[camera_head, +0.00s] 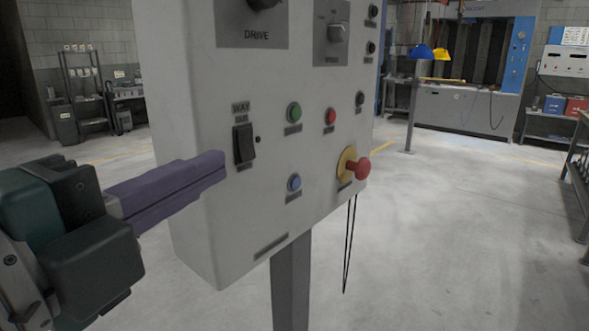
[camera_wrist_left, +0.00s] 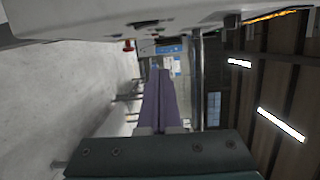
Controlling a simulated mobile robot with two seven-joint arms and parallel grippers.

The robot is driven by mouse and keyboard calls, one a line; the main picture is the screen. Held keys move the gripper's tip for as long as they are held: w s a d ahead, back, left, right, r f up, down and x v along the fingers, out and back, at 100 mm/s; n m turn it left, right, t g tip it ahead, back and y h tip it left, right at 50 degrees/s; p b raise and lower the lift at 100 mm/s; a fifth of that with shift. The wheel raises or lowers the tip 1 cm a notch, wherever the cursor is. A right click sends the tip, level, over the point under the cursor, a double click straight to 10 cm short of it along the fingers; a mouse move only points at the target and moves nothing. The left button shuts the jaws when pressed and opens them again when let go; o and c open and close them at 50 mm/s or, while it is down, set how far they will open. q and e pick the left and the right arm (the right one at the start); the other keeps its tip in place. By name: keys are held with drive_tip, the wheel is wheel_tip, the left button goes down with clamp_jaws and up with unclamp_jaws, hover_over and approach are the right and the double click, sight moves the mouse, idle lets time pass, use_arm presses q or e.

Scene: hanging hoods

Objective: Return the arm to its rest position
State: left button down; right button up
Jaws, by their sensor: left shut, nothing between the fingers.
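My left gripper (camera_head: 222,164) comes in from the left in the head view, with its purple fingers shut and nothing between them. Its tips are close to the left part of a grey control panel's face, near a black rocker switch (camera_head: 244,144). I cannot tell whether they touch the panel. In the left wrist view the shut purple fingers (camera_wrist_left: 161,75) point away from the camera, alongside the panel (camera_wrist_left: 90,22). My right gripper is in neither view.
The control panel (camera_head: 215,240) stands on a grey post (camera_head: 290,285) and carries buttons, knobs and a red emergency stop (camera_head: 362,168). A black cord hangs below it. Blue and yellow hoods (camera_head: 421,51) hang behind. The floor to the right is open.

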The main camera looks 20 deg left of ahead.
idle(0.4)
use_arm(q)
drive_tip(key=s+a+f+n+g+y+p, duration=0.35)
drive_tip(key=f+n+g+p, duration=0.2)
drive_tip(key=n, duration=0.45)
drive_tip(key=s+d+n+g+h+p, duration=0.2)
drive_tip(key=s+n+g+p, duration=0.6)
drive_tip(key=s, duration=0.4)
wheel_tip(320, 180, up, 35)
drive_tip(key=p, duration=3.4)
drive_tip(key=shift+f+m+g+p, duration=0.15)
drive_tip(key=shift+m+g+p, duration=0.15)
drive_tip(key=shift+g, duration=0.15)
